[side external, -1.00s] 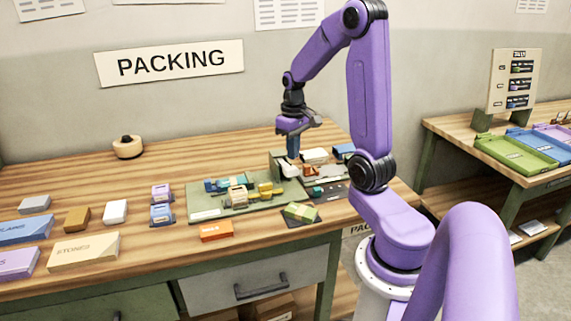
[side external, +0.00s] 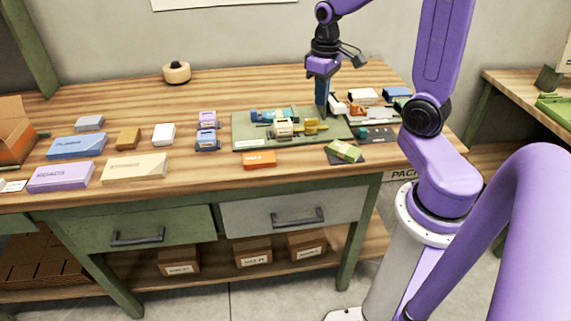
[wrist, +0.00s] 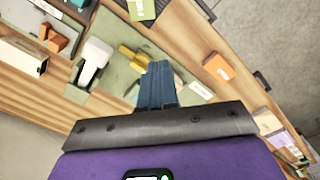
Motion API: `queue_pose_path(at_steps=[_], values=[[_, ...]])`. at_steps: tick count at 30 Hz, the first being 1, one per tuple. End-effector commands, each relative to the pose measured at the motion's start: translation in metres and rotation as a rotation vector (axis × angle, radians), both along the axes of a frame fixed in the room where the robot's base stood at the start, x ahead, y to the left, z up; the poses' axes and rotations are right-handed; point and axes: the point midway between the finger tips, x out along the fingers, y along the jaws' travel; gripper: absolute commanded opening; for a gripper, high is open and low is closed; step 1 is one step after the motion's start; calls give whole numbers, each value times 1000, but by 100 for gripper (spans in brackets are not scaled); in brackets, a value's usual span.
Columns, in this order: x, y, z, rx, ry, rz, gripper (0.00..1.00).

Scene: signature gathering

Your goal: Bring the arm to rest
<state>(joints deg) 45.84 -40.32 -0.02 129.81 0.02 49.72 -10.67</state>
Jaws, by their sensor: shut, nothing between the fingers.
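My gripper (side external: 322,104) points down over the back right part of the packing table (side external: 110,95). Its blue fingers are together and empty, above the right back edge of the green mat (side external: 244,143). In the wrist view, the closed fingers (wrist: 156,80) hang over the mat, with a white piece to their left and a yellow piece (wrist: 131,57) just beyond. Whether the fingertips touch anything below cannot be told.
Several toy vehicles stand on and beside the mat, including a yellow one (side external: 312,126). A green block (side external: 343,151), an orange box (side external: 259,160), and white and orange pieces lie close by. Boxes fill the left side. Bare wood lies behind the mat.

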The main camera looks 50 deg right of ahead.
Motion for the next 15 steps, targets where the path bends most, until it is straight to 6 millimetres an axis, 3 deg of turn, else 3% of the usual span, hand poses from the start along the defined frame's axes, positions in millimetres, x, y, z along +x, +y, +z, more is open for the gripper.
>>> queue_pose_path(at_steps=[6,15], values=[[-22,64,5,1,-6,233,0],[-75,129,9,5,-12,542,0]])
